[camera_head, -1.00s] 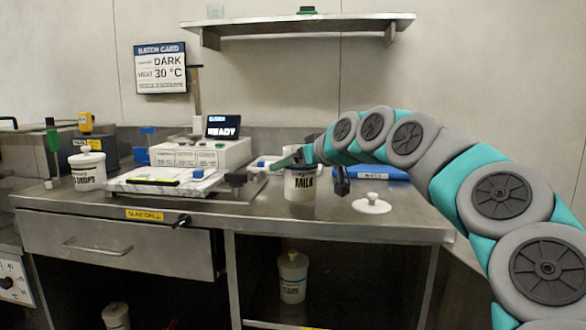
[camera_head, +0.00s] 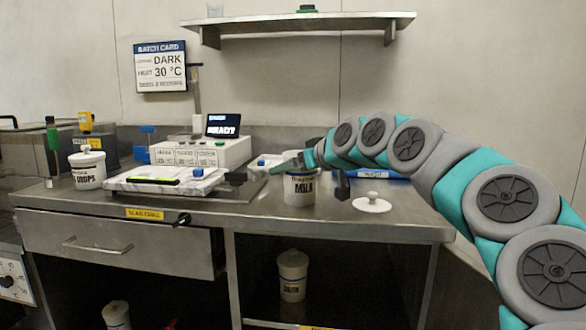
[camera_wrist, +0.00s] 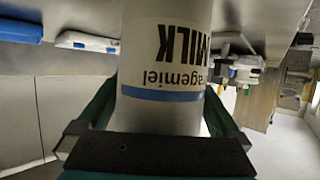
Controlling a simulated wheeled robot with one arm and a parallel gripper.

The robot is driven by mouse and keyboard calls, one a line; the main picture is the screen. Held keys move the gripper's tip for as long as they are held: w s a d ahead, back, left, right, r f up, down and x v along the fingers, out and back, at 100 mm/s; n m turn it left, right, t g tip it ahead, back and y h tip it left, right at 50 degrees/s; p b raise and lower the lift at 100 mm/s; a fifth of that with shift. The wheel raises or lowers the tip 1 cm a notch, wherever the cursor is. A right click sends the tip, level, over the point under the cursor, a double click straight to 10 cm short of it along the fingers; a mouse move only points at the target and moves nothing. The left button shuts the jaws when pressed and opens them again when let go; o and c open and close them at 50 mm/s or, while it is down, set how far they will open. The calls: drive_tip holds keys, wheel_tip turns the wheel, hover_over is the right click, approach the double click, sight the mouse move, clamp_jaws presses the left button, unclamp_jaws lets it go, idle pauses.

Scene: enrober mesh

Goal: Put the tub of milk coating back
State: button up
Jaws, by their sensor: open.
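The milk tub (camera_head: 299,188) is a white cylinder lettered MILK with a blue band, standing upright on the steel bench. In the wrist view the tub (camera_wrist: 165,65) fills the middle and appears upside down. My gripper (camera_wrist: 160,125) has one finger on each side of the tub, and its jaws are open; whether they touch it I cannot tell. In the head view the gripper (camera_head: 308,160) is at the tub's top, partly hidden by my arm. A white lid with a knob (camera_head: 371,204) lies on the bench to the right of the tub.
A white machine (camera_head: 200,153) and a marble slab (camera_head: 165,182) stand left of the tub. Another white tub (camera_head: 88,168) sits at far left. A blue tray (camera_head: 372,174) lies behind the lid. A lidded tub (camera_head: 292,275) is on the lower shelf. The bench's front right is clear.

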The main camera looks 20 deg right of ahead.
drive_tip(key=b+v, duration=0.2)
drive_tip(key=v, duration=1)
drive_tip(key=s+a+f+n+g, duration=0.1)
drive_tip(key=s+a+f+g, duration=0.25)
drive_tip(key=a+f, duration=0.55)
drive_tip(key=s+a+f+n+g, duration=0.1)
drive_tip(key=s+a+f+g, duration=0.3)
drive_tip(key=a+f, duration=0.55)
drive_tip(key=s+f+m+g+h, duration=0.2)
drive_tip(key=s+f+m+g, duration=0.2)
drive_tip(key=s+f, duration=1.7)
drive_tip(key=s+g, duration=0.3)
drive_tip(key=s, duration=0.1)
drive_tip(key=shift+a+f+g+h+p, duration=0.25)
drive_tip(key=shift+f+g+h+p, duration=0.05)
drive_tip(key=shift+g, duration=0.05)
drive_tip(key=shift+w, duration=0.1)
